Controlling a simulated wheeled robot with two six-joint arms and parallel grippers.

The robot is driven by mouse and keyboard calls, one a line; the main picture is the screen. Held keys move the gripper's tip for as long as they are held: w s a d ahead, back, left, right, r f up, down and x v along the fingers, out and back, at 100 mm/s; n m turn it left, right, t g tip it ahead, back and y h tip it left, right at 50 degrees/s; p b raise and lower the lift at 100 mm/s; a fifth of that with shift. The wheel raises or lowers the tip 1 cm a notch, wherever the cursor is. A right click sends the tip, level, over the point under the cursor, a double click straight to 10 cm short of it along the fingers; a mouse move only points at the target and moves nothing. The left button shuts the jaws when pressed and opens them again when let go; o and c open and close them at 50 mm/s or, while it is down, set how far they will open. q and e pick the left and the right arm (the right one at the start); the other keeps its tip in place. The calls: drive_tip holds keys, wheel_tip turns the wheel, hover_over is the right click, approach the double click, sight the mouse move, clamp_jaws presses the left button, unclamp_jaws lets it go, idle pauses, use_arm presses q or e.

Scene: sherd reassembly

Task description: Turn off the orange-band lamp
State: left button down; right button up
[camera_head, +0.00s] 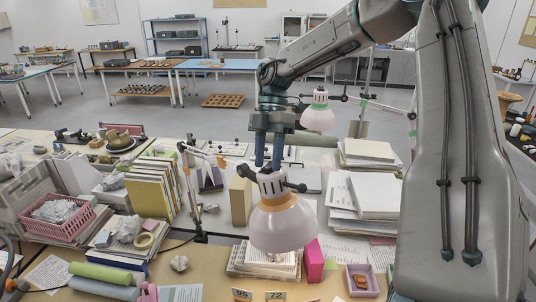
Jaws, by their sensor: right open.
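The orange-band lamp (285,228) has a pale pink shade with an orange band near its top and a grey vented cap. It hangs over the near table on an arm with an orange mark. My right gripper (268,164) points down just above the lamp's cap, its two blue fingers apart. The fingertips overlap the cap's top edge in the picture; I cannot tell whether they touch it. A similar lamp with a green band (318,117) hangs farther back. My left gripper is not in view.
Stacks of paper (366,203) stand right of the lamp. A pink box (314,261) and a small tray (376,282) lie below it. Folders (150,190) and a pink basket (57,230) crowd the left. My right arm covers much of the right side.

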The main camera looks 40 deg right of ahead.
drive_tip(key=shift+c, duration=0.8)
drive_tip(key=c, duration=0.4)
drive_tip(key=shift+w, duration=0.1)
clamp_jaws()
drive_tip(key=shift+d+f+y+b, duration=0.3)
drive_tip(key=shift+f+y+b, duration=0.05)
drive_tip(key=shift+y+b, duration=0.75)
drive_tip(key=y, duration=0.1)
drive_tip(key=y+b, duration=0.1)
drive_tip(key=shift+d+r+m+y, duration=0.2)
drive_tip(key=shift+d+m+y, duration=0.1)
drive_tip(key=shift+m, duration=0.1)
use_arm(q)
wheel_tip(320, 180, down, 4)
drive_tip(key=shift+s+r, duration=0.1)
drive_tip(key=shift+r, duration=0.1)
use_arm(e)
drive_tip(key=o, duration=0.6)
unclamp_jaws()
drive_tip(key=shift+c, duration=0.2)
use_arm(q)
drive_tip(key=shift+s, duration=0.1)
